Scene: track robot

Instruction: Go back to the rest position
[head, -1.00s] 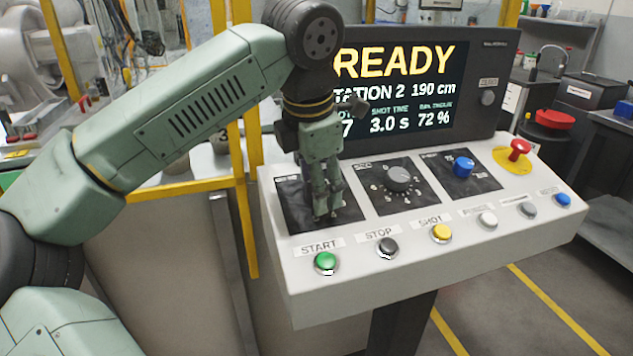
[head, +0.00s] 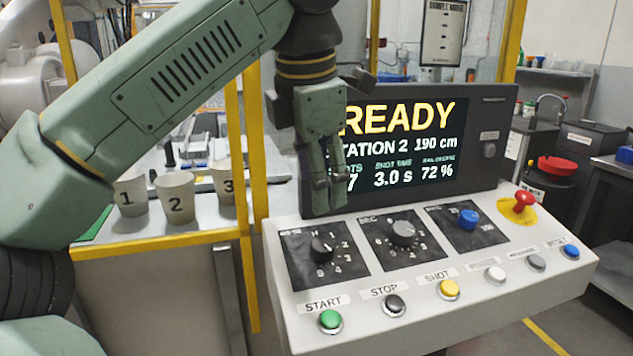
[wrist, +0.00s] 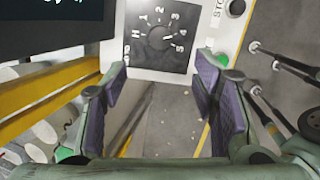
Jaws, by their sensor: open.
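My gripper (head: 328,203) is raised above the back edge of the white control panel (head: 420,315), in front of the left part of the screen. It points down and touches nothing that I can see. The wrist view shows the two purple-padded fingers (wrist: 160,78) apart, with nothing between them. The left black knob (head: 322,246) stands uncovered on its dark dial plate below my gripper. It also shows in the wrist view (wrist: 162,38), beyond the fingertips. The screen (head: 415,135) reads READY, partly hidden by my arm.
A middle knob (head: 402,233), a blue knob (head: 469,218) and a red mushroom button (head: 521,202) stand on the panel. Its front row starts with the green START button (head: 330,321). Yellow posts (head: 254,150) and numbered cups (head: 176,197) are at left.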

